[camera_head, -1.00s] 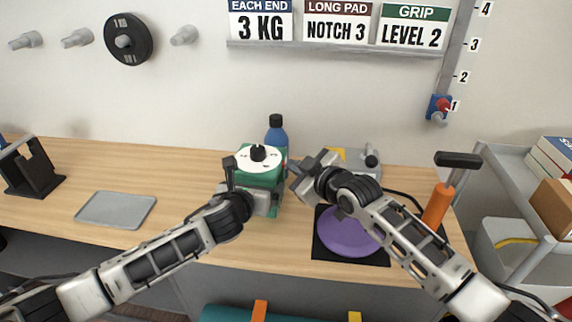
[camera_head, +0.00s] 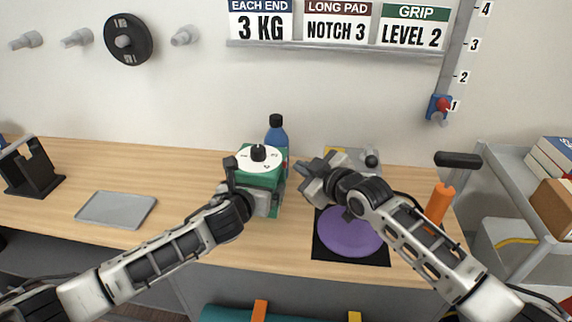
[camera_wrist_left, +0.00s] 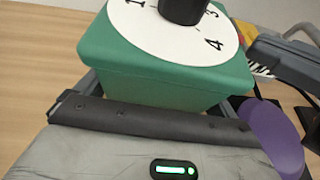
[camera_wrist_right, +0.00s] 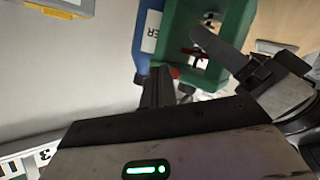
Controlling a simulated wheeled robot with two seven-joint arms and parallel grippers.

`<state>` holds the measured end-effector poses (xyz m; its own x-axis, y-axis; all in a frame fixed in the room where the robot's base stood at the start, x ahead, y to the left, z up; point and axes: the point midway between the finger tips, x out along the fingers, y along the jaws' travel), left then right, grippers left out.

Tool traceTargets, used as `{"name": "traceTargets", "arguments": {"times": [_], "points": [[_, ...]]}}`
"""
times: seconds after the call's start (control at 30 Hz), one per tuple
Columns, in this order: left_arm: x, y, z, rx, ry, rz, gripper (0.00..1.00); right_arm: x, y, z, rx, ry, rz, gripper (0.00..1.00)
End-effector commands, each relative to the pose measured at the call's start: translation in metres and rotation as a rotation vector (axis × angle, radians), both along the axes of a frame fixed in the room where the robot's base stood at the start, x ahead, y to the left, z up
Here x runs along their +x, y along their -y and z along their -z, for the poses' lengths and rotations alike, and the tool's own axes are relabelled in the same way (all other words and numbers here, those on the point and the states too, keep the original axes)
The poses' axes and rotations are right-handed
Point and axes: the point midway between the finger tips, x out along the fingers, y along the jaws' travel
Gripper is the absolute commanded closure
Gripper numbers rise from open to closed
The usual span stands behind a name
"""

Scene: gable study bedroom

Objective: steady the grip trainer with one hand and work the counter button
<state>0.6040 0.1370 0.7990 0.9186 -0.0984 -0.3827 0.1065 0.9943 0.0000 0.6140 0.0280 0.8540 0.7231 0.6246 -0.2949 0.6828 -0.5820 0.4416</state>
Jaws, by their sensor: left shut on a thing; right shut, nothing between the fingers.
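The grip trainer is a green box (camera_head: 270,179) with a white numbered dial and black knob on top. It stands upright on the desk and also shows in the left wrist view (camera_wrist_left: 160,82). My left gripper (camera_head: 252,187) is shut on its body from the front left. My right gripper (camera_head: 302,172) is shut and empty, just right of the trainer with a small gap in the head view. In the right wrist view its fingertips (camera_wrist_right: 160,88) point towards a small red button (camera_wrist_right: 174,73) beside the green body. Whether they touch is unclear.
A blue bottle (camera_head: 277,137) stands close behind the trainer. A purple disc (camera_head: 347,234) on a black mat lies below my right arm. A grey device (camera_head: 350,158) and an orange-handled item (camera_head: 439,204) are to the right. A grey tray (camera_head: 116,209) lies left.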

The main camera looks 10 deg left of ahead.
Motion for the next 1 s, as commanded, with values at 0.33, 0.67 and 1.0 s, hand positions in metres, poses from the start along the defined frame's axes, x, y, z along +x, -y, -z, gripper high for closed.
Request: {"name": "traceTargets", "arguments": {"times": [0.33,0.67,1.0], "points": [[0.0,-0.001,0.0,-0.001,0.0,-0.001,0.35,-0.003,0.031,0.001,-0.003,0.001,0.002,1.0],[0.0,-0.001,0.0,0.0,0.0,-0.002,0.35,-0.005,0.05,0.0,0.0,0.0,0.0,1.0],[0.0,-0.001,0.0,0.0,0.0,-0.002,0.35,-0.005,0.05,0.0,0.0,0.0,0.0,1.0]]}}
